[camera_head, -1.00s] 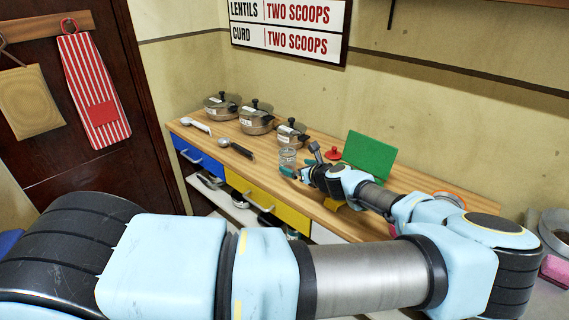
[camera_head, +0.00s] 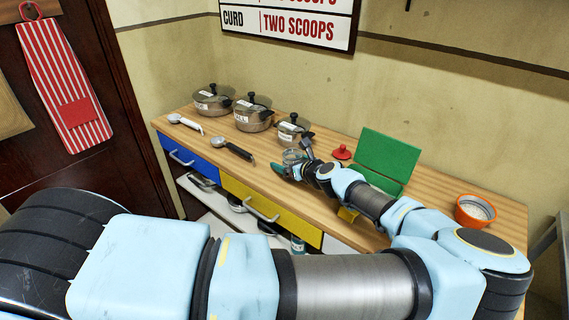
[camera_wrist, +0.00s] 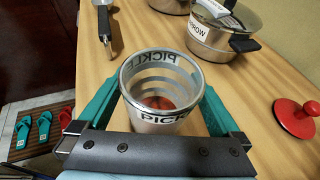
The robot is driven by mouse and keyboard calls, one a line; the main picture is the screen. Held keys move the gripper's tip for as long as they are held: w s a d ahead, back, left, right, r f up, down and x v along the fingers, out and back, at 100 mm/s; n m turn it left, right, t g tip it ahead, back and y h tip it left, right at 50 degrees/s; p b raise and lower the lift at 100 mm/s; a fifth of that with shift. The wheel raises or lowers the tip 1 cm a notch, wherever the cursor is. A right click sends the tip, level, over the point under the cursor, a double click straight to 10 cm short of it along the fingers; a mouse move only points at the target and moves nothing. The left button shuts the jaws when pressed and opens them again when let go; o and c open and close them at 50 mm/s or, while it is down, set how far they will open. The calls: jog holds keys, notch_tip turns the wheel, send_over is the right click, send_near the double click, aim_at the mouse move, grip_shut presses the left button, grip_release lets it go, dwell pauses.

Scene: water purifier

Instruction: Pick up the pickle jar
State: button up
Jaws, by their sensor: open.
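The pickle jar (camera_wrist: 165,95) is a clear, open-topped glass with a label reading "PICKLE" and something red at its bottom. It stands upright on the wooden counter. In the head view the jar (camera_head: 291,156) is partly hidden by my gripper (camera_head: 291,167). In the wrist view my gripper (camera_wrist: 158,100) is open, with one teal finger on each side of the jar. I cannot tell whether the fingers touch the glass. A red knobbed lid (camera_wrist: 297,118) lies on the counter to the right of the jar.
Several labelled pots (camera_head: 253,114) stand along the back of the counter (camera_head: 185,145). A dark-handled scoop (camera_head: 233,151) and a white scoop (camera_head: 186,123) lie near the front left. A green board (camera_head: 388,153) stands to the right, and an orange bowl (camera_head: 475,211) sits farther right.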

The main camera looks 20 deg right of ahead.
jog(key=shift+w, duration=0.15)
jog(key=shift+c, duration=0.4)
jog(key=c, duration=1.3)
jog(key=shift+r, duration=0.1)
